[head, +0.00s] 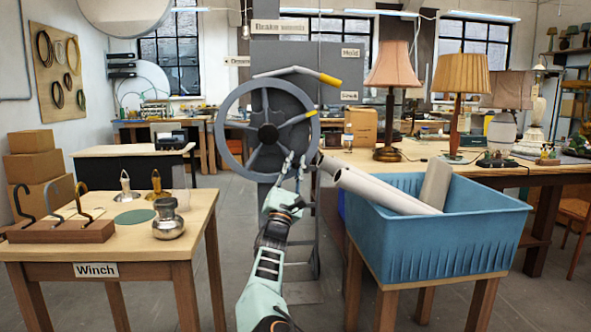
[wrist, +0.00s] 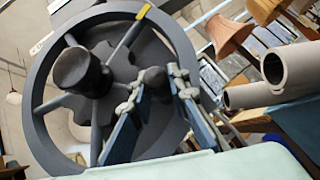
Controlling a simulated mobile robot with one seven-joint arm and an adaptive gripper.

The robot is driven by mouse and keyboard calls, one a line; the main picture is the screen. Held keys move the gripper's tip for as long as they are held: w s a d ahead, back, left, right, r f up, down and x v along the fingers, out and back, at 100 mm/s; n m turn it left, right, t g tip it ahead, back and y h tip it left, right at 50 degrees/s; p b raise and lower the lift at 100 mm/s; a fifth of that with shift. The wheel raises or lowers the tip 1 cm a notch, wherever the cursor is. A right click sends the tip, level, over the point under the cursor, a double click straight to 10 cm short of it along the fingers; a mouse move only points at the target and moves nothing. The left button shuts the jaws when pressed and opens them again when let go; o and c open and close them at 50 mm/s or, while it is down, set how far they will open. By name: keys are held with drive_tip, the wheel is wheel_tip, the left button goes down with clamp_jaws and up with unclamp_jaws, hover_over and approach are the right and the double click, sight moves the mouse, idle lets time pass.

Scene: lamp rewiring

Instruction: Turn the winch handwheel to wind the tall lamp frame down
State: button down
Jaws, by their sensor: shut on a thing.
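The grey winch handwheel (head: 223,136) stands upright on a grey post in the head view, with spokes and a dark hub (head: 268,134). In the wrist view the handwheel (wrist: 38,128) fills the left half, and its black hub (wrist: 80,72) sticks out towards me. My gripper (head: 291,163) reaches the lower right part of the wheel. In the wrist view my gripper (wrist: 155,92) has its fingers on either side of a small dark knob (wrist: 156,77) on the wheel and is shut on it. I cannot pick out the tall lamp frame.
A lever with a yellow tip (head: 330,79) lies above the wheel. A blue crate (head: 440,240) with pale tubes stands close at right. A table labelled "Winch" (head: 130,250) holds hooks and a metal jar at left. Lamps stand on the back-right bench (head: 340,158).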

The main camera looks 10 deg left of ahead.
drive_tip(key=shift+w+d+r+n+y+b, duration=0.15)
drive_tip(key=shift+d+r+n+y, duration=0.15)
drive_tip(key=shift+n+y, duration=0.35)
drive_tip(key=shift+w+d+r+n+y+b, duration=0.15)
drive_tip(key=shift+d+n+y, duration=0.25)
drive_tip(key=shift+n, duration=0.35)
drive_tip(key=shift+s+a+r+t+y, duration=0.1)
drive_tip(key=shift+r+t+y, duration=0.05)
drive_tip(key=shift+t+y, duration=0.2)
drive_tip(key=c, duration=1.8)
unclamp_jaws()
drive_tip(key=shift+v, duration=0.9)
drive_tip(key=v, duration=1)
drive_tip(key=shift+s, duration=0.15)
